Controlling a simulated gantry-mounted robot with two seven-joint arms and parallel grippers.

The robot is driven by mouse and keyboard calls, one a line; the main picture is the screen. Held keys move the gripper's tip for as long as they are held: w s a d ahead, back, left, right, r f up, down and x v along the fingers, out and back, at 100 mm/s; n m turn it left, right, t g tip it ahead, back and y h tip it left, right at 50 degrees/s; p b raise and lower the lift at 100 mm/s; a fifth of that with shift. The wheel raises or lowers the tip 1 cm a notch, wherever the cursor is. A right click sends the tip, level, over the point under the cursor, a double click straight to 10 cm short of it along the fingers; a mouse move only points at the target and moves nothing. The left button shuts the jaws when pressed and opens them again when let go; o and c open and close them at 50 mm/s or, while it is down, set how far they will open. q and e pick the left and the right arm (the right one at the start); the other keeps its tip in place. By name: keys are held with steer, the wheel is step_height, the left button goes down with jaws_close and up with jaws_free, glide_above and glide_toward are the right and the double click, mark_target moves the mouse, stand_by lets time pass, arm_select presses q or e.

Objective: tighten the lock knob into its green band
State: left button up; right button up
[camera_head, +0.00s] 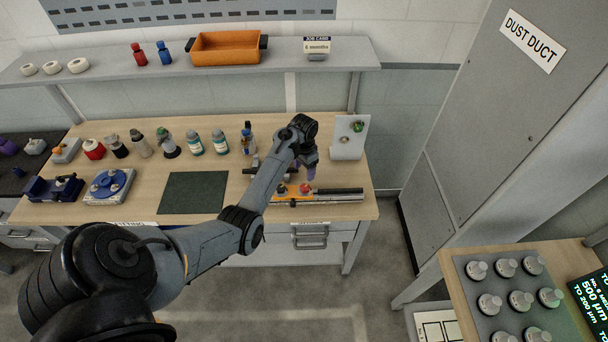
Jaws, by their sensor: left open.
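My left arm reaches across the workbench from the lower left. Its gripper (310,171), with purple fingertips, is open and points down above a long orange, black and metal tool (330,196) at the bench's right front. A small red knob (306,188) sits on that tool, just below the fingertips; touching or apart is unclear. A white upright panel (346,151) behind it carries a small green part (358,126) and a small round fitting (345,140). I cannot tell for certain which is the lock knob, and no green band is readable. My right gripper is out of view.
A dark green mat (193,193) lies left of the tool. Several bottles (220,142) line the bench's back, below a shelf with an orange tray (228,48). A grey dust duct (480,120) stands right, and a table with several knobs (521,300) is lower right.

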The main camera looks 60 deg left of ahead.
mark_target(305, 187)
arm_select(q)
steer(key=shift+r, duration=0.45)
step_height(305, 187, down, 11)
steer(key=n+b, duration=0.1)
steer(key=n, duration=0.3)
steer(key=shift+w, duration=0.1)
stand_by(0.6)
steer(key=shift+r, duration=0.1)
